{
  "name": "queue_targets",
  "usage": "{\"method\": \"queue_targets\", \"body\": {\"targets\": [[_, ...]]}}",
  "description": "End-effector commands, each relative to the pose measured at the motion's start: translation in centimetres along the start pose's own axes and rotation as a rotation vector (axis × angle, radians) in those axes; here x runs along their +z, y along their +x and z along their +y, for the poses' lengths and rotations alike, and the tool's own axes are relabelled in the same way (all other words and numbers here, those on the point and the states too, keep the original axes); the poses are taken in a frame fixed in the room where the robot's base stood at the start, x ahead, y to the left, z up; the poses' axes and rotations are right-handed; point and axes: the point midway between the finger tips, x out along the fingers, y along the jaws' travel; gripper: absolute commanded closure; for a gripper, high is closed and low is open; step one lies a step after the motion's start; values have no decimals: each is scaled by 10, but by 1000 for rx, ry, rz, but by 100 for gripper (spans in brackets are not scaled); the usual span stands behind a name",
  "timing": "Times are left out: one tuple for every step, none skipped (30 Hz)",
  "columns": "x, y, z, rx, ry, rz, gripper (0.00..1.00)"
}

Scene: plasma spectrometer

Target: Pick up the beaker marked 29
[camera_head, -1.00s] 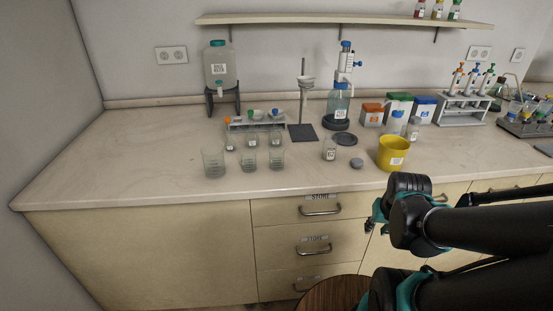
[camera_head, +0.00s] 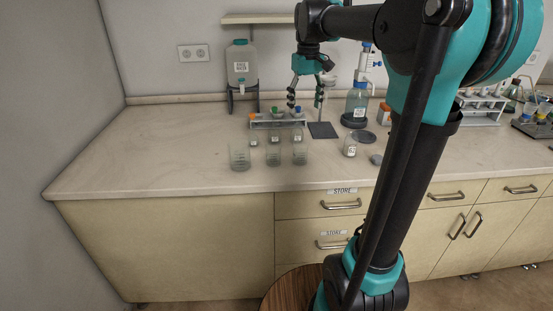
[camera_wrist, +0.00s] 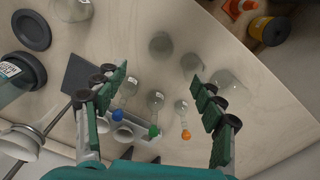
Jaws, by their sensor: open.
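Several clear glass vessels stand on the counter. In the head view a front row holds a left beaker (camera_head: 239,156), a middle beaker (camera_head: 273,156) and a right beaker (camera_head: 300,154). Their marks are too small to read, so I cannot tell which is 29. Small flasks stand just behind them. My gripper (camera_head: 305,97) is open and empty, pointing down above the rack behind the glassware. In the wrist view my gripper (camera_wrist: 158,85) has its fingers spread, with flasks and beakers showing between and beyond them.
A water container (camera_head: 242,66) on a stand is behind left, a dark stand base (camera_head: 323,130) to the right. The left counter is clear.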

Motion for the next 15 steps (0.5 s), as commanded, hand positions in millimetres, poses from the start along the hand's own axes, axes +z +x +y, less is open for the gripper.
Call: {"method": "queue_targets", "body": {"targets": [[-2,-4,0,-1,-6,-5,31],[-3,-5,0,-2,-8,-7,31],[-3,-3,0,-2,-10,-9,31],[-3,0,0,-2,-10,-10,31],[-3,3,0,-3,-10,-10,31],[-3,10,0,-3,-10,-10,31],[-3,16,0,-2,-10,-10,31],[-3,21,0,-2,-10,-9,31],[-3,30,0,-2,-10,-9,31],[-3,36,0,-2,-10,-9,31],[-3,42,0,-2,-10,-9,31],[-3,50,0,-2,-9,-9,31],[-3,56,0,-2,-9,-9,31],[-3,62,0,-2,-9,-9,31],[-2,70,0,-2,-9,-9,31]]}}
